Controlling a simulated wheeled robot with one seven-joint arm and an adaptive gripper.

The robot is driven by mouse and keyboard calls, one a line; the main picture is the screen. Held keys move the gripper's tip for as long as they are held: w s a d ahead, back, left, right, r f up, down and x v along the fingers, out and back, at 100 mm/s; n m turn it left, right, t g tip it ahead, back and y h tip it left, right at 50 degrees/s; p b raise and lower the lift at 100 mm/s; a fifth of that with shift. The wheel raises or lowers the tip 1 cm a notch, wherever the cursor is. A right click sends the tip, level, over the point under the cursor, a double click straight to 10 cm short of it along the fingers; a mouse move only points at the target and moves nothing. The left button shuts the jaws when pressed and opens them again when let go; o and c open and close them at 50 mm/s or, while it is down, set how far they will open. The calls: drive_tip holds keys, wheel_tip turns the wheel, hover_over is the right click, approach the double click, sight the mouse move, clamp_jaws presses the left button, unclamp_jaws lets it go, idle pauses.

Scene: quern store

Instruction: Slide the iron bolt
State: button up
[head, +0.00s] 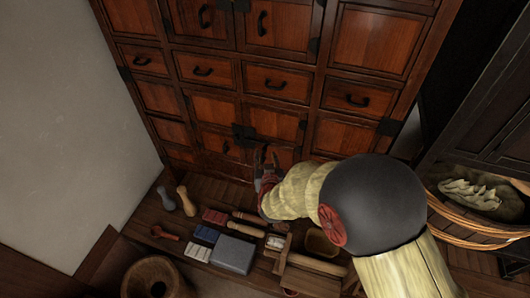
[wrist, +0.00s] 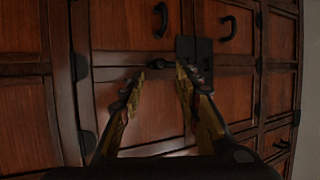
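The wooden cabinet (head: 268,122) fills the back of the head view. A dark iron lock plate (head: 243,132) sits where its small lower doors meet. In the wrist view the plate (wrist: 190,52) is just beyond the right finger. A short dark bar with a rounded end, apparently the iron bolt (wrist: 160,65), sticks out from the plate to the left. My gripper (wrist: 160,78) is open, with one fingertip on either side of the bolt's end; I cannot tell whether either touches it. In the head view my gripper (head: 265,158) is in front of the lower door, below the plate.
Curved iron handles (wrist: 228,28) stick out near the plate. Below the cabinet, a low shelf holds a grey block (head: 233,254), wooden rollers and other tools. A wooden tub (head: 475,222) stands right of my arm, and a pale wall (head: 70,110) rises at the left.

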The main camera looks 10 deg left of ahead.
sight(264, 150)
drive_tip(key=x, duration=0.5)
drive_tip(key=shift+a+f, duration=0.1)
drive_tip(key=c, duration=0.3)
clamp_jaws()
drive_tip(key=shift+a, duration=0.1)
idle(0.5)
